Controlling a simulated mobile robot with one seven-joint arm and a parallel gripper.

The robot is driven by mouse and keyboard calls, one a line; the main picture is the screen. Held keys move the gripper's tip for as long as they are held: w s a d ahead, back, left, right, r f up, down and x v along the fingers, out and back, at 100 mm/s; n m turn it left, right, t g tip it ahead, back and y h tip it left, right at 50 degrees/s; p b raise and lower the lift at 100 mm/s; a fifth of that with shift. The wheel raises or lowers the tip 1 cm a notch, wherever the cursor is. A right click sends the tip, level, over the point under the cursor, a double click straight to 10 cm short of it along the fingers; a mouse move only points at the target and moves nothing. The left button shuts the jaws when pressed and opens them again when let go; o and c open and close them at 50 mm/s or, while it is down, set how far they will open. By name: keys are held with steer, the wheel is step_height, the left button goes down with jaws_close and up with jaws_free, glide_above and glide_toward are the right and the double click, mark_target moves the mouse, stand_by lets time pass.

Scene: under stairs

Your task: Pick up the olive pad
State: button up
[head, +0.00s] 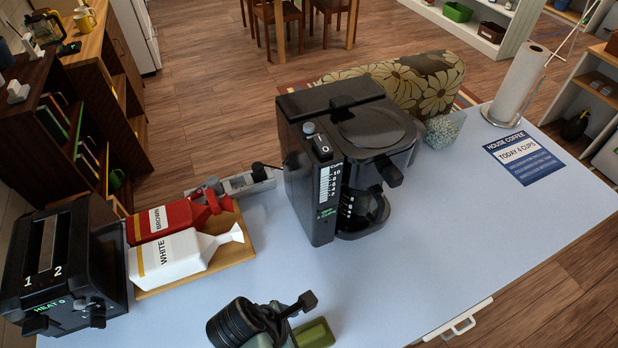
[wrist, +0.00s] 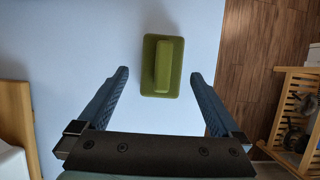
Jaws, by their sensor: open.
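The olive pad (wrist: 150,82) is a flat green rectangle with a raised bar along its middle. In the wrist view it lies on the pale blue tabletop, ahead of my gripper (wrist: 159,74). My gripper is open and empty, with one blue finger to each side of the pad's line and clear space between fingers and pad. In the head view the pad (head: 316,334) shows at the bottom edge, partly hidden by my dark arm end. The fingers cannot be made out there.
A black coffee maker (head: 345,150) stands behind the pad. A black toaster (head: 62,265) and red and white bread bags (head: 175,255) on a wooden board (head: 232,252) are at left. A paper towel roll (head: 518,85) stands far right.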

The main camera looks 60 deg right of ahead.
mark_target(305, 336)
steer(key=shift+p+x, duration=0.55)
steer(key=shift+x, duration=2.15)
steer(key=shift+s+a, duration=0.1)
steer(key=shift+s, duration=0.05)
steer(key=shift+c, duration=0.3)
steer(key=c, duration=1.1)
steer(key=shift+r, duration=0.1)
step_height(305, 336, up, 10)
steer(key=shift+f, duration=0.1)
